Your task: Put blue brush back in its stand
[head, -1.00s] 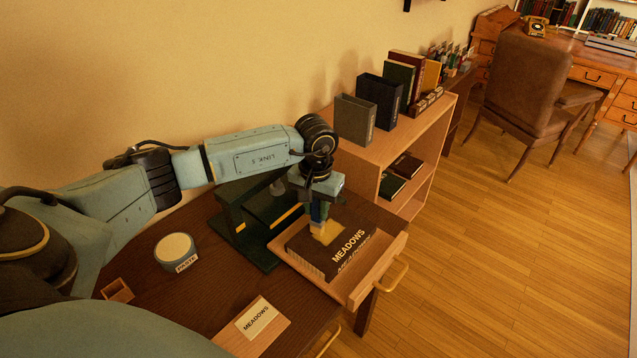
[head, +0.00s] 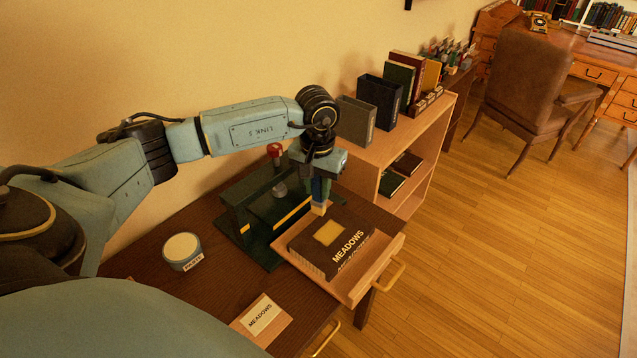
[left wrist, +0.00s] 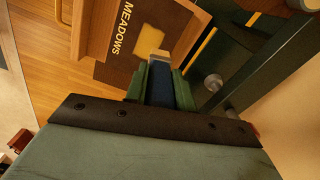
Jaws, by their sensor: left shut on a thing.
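My left gripper (head: 319,191) is shut on the blue brush and holds it upright with the pale bristle end down. The brush's bristle end (head: 318,209) is just above and behind the dark MEADOWS book (head: 308,252); the left wrist view shows the bristles (left wrist: 158,54) and a blue part (left wrist: 160,88) between the green fingers. The book has a yellow patch (head: 329,232) on its cover. The brush stand is not clearly in view; my own body covers the near left of the desk. My right gripper is not in view.
A paste jar (head: 182,251) and a MEADOWS label on a wooden block (head: 262,316) are on the dark desk. A bookshelf (head: 424,135) stands behind.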

